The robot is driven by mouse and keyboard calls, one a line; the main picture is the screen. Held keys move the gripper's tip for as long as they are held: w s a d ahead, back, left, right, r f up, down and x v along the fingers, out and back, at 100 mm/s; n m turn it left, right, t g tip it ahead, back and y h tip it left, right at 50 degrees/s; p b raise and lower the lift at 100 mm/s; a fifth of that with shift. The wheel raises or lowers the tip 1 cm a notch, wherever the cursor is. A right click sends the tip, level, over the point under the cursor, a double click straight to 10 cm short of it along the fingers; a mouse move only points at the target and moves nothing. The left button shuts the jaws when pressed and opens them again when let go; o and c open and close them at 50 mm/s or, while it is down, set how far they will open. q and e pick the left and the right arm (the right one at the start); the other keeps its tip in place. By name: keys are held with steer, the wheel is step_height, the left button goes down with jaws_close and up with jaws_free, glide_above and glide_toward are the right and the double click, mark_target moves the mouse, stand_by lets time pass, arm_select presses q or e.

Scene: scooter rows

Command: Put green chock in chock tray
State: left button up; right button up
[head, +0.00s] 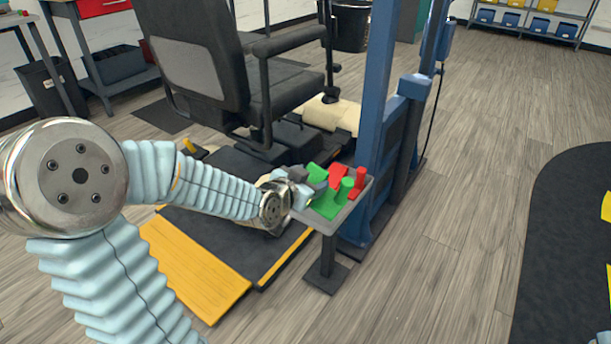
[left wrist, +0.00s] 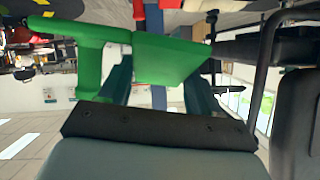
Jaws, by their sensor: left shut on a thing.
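The green chock (head: 326,204), a wedge with an upright round handle, is at the small grey tray (head: 352,210) on a post beside the blue lift column. My left gripper (head: 301,190) reaches over the tray's left edge and is shut on it. In the left wrist view the green chock (left wrist: 172,58) sits between the two fingers, its handle bar outside the left finger. A second green patch shows behind it in the head view; I cannot tell whether it is the same chock. Whether the held chock touches the tray is unclear.
A red chock (head: 338,176) is at the tray's far side, close to the green one. The blue lift column (head: 378,110) stands just behind. A black scooter seat (head: 200,60) and yellow ramp (head: 190,265) lie left. Floor to the right is clear up to a dark mat (head: 570,240).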

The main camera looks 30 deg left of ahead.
arm_select(q)
steer(key=shift+n+h, duration=0.7)
steer(key=w+a+f+p, duration=0.1)
steer(key=w+f+p, duration=0.1)
steer(key=w, duration=0.1)
steer(key=w+a+f+p, duration=0.1)
steer(key=w+f+p, duration=0.1)
steer(key=w+a+f+p, duration=0.1)
steer(key=w+a+p, duration=0.1)
steer(key=w, duration=0.1)
steer(key=shift+w+f, duration=0.35)
steer(key=shift+f, duration=0.05)
steer(key=shift+w+a+f+b, duration=0.1)
steer(key=shift+f+b, duration=0.7)
steer(key=shift+f, duration=1.1)
steer(key=shift+w+a+f+b, duration=0.1)
steer(key=shift+f+b, duration=0.65)
steer(key=shift+f, duration=1.1)
arm_select(e)
steer(key=shift+s+a+r, duration=0.1)
steer(key=shift+a+r, duration=0.15)
steer(key=shift+r, duration=0.75)
steer(key=shift+s+a+r, duration=0.1)
steer(key=shift+a+r, duration=0.15)
steer(key=shift+r, duration=0.7)
arm_select(q)
steer(key=shift+c, duration=0.9)
